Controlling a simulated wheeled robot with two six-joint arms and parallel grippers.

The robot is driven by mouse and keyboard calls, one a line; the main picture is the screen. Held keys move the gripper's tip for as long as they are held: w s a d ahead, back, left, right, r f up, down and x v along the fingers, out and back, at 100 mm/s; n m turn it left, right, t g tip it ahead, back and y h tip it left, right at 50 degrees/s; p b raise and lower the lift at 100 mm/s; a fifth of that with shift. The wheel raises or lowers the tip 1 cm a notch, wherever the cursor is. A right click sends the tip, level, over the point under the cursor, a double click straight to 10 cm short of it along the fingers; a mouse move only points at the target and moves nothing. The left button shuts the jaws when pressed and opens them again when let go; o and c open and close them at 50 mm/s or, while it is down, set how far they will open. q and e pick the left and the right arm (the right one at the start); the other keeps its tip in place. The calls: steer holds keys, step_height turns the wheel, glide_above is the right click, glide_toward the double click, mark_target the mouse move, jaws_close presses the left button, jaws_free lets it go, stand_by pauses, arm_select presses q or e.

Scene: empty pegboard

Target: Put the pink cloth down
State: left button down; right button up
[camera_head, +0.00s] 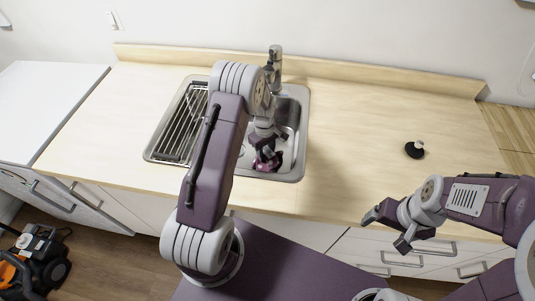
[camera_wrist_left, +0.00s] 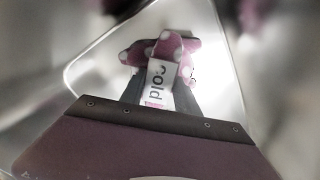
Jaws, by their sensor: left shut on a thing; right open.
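The pink cloth (camera_head: 265,163) is down in the sink basin, mostly hidden behind my left gripper. In the left wrist view the cloth (camera_wrist_left: 171,47) is pink with pale dots and bunched at the fingertips. My left gripper (camera_head: 267,153) points down into the basin and is shut on the cloth; its dark fingers (camera_wrist_left: 160,82) show in the wrist view. A white piece with the letters "cold" shows between the fingers. I cannot tell whether the cloth touches the basin floor. My right gripper (camera_head: 388,228) is open and empty at the counter's front edge.
The steel sink (camera_head: 297,150) has a ribbed drainer (camera_head: 184,125) on its left and a tap (camera_head: 275,60) behind. A small black round object (camera_head: 414,150) stands on the right of the wooden counter (camera_head: 350,110). The counter around it is clear.

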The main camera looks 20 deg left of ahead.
arm_select(q)
steer(key=w, duration=0.1)
steer(key=w+b, duration=0.1)
steer(key=w, duration=0.1)
steer(key=shift+w+a+r, duration=0.1)
steer(key=shift+w+a, duration=0.05)
steer(key=shift+a, duration=0.2)
steer(key=shift+w+f+b, duration=0.15)
steer(key=shift+f+b, duration=0.45)
steer(key=shift+r, duration=0.15)
steer(key=shift+f, duration=0.2)
steer(key=c, duration=0.9)
jaws_free()
steer(key=shift+r, duration=0.15)
step_height(320, 180, up, 12)
steer(key=shift+s+a, duration=0.15)
steer(key=shift+s, duration=0.1)
